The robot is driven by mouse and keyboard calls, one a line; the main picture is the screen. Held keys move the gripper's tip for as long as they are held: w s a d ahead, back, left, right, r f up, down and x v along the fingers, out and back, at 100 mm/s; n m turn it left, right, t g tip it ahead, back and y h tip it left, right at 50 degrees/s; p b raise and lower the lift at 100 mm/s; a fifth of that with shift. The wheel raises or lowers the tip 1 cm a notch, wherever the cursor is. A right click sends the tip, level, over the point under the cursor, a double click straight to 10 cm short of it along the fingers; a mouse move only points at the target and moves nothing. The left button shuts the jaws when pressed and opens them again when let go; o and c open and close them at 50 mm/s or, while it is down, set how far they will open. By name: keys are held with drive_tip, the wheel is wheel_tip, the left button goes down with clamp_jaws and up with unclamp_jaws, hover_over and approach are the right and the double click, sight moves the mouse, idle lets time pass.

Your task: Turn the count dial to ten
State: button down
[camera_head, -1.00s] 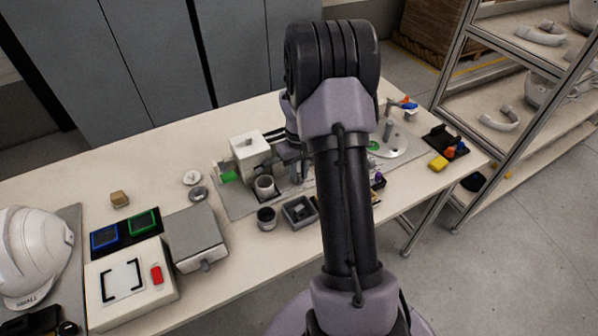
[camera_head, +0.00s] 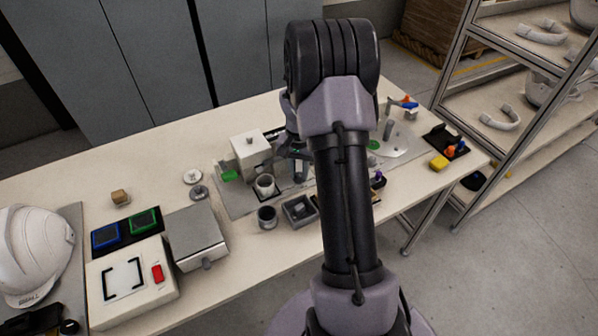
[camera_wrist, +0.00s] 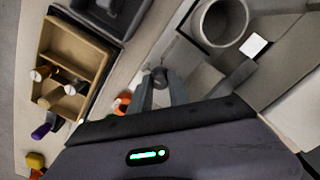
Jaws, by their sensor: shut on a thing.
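My gripper (camera_wrist: 162,95) is closed around a small dark round knob (camera_wrist: 160,77), which looks like the count dial, in the wrist view. The fingers hide its sides, and no numbers or pointer can be read. In the head view my gripper (camera_head: 299,168) is low over the bench, right of a white box (camera_head: 246,146) and a grey cup (camera_head: 264,179). The dial is hidden there by the gripper and arm.
A grey cup (camera_wrist: 220,22) stands near the knob, with a small white square (camera_wrist: 253,44) beside it. A wooden tray (camera_wrist: 52,52) with small parts is to the left. A dark cup (camera_head: 267,217) and a grey tray (camera_head: 299,212) are at the bench front.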

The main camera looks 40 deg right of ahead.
sight(299, 175)
drive_tip(key=shift+m, duration=0.3)
idle(0.4)
drive_tip(key=c, duration=1.2)
unclamp_jaws()
drive_tip(key=shift+c, duration=0.2)
drive_tip(key=shift+r, duration=0.1)
wheel_tip(299, 175, up, 17)
drive_tip(key=p, duration=0.6)
drive_tip(key=shift+r+p, duration=0.15)
drive_tip(key=shift+p, duration=0.15)
